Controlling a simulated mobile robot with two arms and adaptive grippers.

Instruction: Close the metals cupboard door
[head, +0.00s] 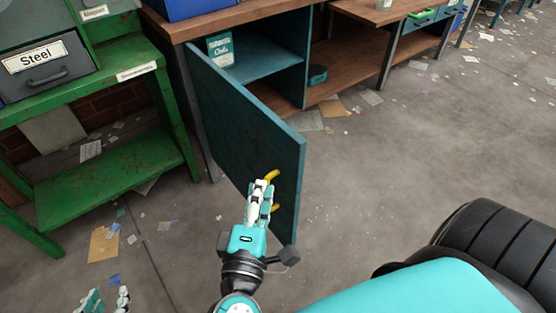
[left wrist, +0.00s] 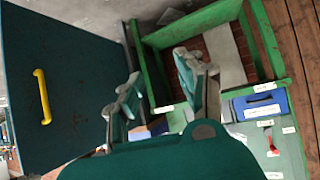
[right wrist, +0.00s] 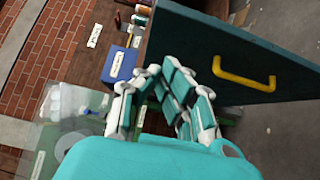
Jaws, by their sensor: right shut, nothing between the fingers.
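The dark teal cupboard door (head: 245,125) stands wide open, hinged at its left, its free edge toward me. Its yellow handle (head: 272,175) is on the outer face and also shows in the left wrist view (left wrist: 42,97) and right wrist view (right wrist: 245,80). My right gripper (head: 265,190) is shut and empty, in front of the outer face beside the handle, hiding part of it. In the right wrist view the handle lies right of the fingers, not between them. Contact with the door cannot be told. My left gripper (head: 107,297) is open and empty, low at the left.
The open cupboard (head: 262,60) holds a labelled teal box (head: 220,49) on its shelf. A green rack (head: 105,185) with a Steel drawer (head: 45,68) stands left of the door. The concrete floor (head: 400,150) to the right is free apart from paper scraps.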

